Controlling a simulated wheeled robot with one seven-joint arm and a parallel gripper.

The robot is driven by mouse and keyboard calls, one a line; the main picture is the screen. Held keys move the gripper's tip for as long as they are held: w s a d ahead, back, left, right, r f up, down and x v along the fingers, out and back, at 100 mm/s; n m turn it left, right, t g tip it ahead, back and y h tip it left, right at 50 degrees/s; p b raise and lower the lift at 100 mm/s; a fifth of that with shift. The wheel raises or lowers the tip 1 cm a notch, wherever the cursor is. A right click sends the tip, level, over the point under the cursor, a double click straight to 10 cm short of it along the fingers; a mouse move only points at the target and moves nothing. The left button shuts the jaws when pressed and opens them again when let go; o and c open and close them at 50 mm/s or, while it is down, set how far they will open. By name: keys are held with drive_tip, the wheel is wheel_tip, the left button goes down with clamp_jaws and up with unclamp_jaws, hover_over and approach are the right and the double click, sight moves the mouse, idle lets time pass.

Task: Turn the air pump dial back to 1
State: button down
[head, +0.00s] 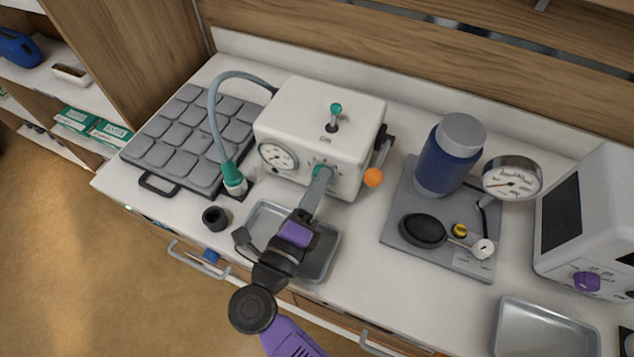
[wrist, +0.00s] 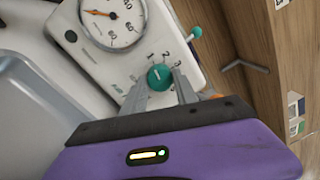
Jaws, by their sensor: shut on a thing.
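The air pump (head: 322,120) is a white box on the counter with a round gauge (head: 278,156) and a green dial on its front. The dial (wrist: 159,77) shows in the wrist view with numbers printed around it, a white mark on its face. My gripper (head: 321,174) reaches the pump's front and is shut on the dial, one finger on each side of it. In the head view my fingers hide much of the dial. The exact number that the mark points at is too small to tell.
A metal tray (head: 332,262) lies under my arm. A grey hose (head: 213,110) loops from the pump to a green connector (head: 232,174). A lever with an orange knob (head: 373,177) is on the pump's right. A blue canister (head: 446,160) and a gauge (head: 512,178) stand further right.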

drive_tip(key=c, duration=0.9)
unclamp_jaws()
drive_tip(key=shift+c, duration=0.2)
drive_tip(key=b+v, duration=0.2)
drive_tip(key=v, duration=0.4)
drive_tip(key=shift+s+a, duration=0.1)
drive_tip(key=shift+s, duration=0.1)
drive_tip(key=shift+s+a, duration=0.2)
drive_tip(key=shift+s, duration=0.45)
